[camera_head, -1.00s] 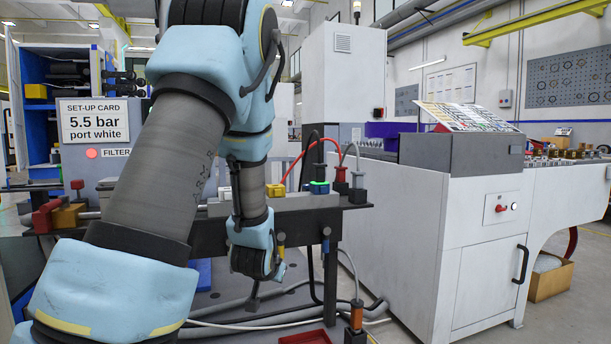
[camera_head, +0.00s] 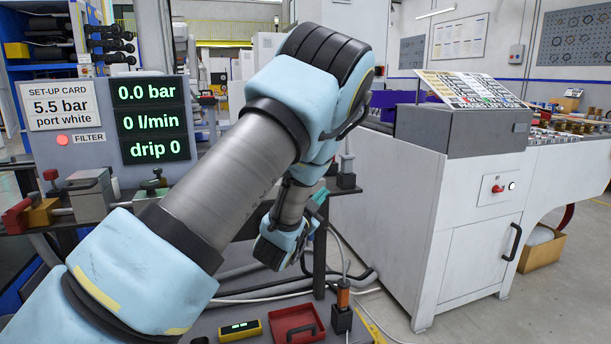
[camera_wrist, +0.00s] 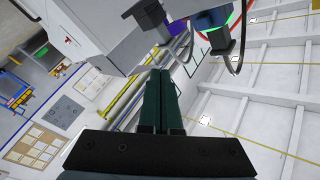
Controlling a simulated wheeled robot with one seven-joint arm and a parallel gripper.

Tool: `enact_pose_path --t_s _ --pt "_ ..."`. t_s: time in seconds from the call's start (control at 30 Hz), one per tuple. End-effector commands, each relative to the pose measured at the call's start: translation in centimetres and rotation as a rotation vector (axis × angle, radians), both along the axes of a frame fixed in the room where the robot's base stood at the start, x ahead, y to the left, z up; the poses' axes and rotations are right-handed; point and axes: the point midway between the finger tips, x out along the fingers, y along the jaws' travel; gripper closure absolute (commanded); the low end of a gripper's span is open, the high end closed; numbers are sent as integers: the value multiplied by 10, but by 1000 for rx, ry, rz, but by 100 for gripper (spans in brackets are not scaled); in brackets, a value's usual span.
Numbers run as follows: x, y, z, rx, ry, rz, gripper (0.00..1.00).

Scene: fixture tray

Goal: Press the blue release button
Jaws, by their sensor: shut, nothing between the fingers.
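My gripper shows in the wrist view (camera_wrist: 160,74) with its two dark green fingers together and nothing between them. In the head view, its teal fingers (camera_head: 318,198) show only partly past my wrist. Near the fingertips in the wrist view, up and to the right, is a dark round fitting with a green-lit ring (camera_wrist: 228,20) and a bluish part beside it. I cannot tell whether that part is the blue release button. The fingers look apart from it. In the head view my arm hides the fittings on the middle of the bench.
A display (camera_head: 151,118) reads 0.0 bar, 0 l/min, drip 0, beside a set-up card (camera_head: 60,105) reading 5.5 bar, port white. A red tray (camera_head: 298,325) and a yellow meter (camera_head: 240,329) lie low in front. A white cabinet (camera_head: 470,235) stands right.

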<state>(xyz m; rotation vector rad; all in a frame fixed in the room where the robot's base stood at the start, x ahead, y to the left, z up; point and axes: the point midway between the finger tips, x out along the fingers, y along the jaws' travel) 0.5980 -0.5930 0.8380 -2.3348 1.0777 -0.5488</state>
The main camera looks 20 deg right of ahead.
Motion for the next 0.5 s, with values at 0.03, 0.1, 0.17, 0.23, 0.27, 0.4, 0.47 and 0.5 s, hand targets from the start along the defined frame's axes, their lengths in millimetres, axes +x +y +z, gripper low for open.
enact_pose_path --t_s 0.03,0.1,0.17,0.23,0.27,0.4,0.47,0.5 --pt "0 0 0 0 1 0 100" --pt "0 0 0 -1 1 1 100" --pt "1 0 0 0 2 2 100" --pt "4 0 0 1 2 2 100" --pt "6 0 0 1 2 2 100" --pt "20 -2 1 0 1 3 100" --pt "28 -2 1 1 0 3 100" --pt "34 -3 0 1 0 4 100"
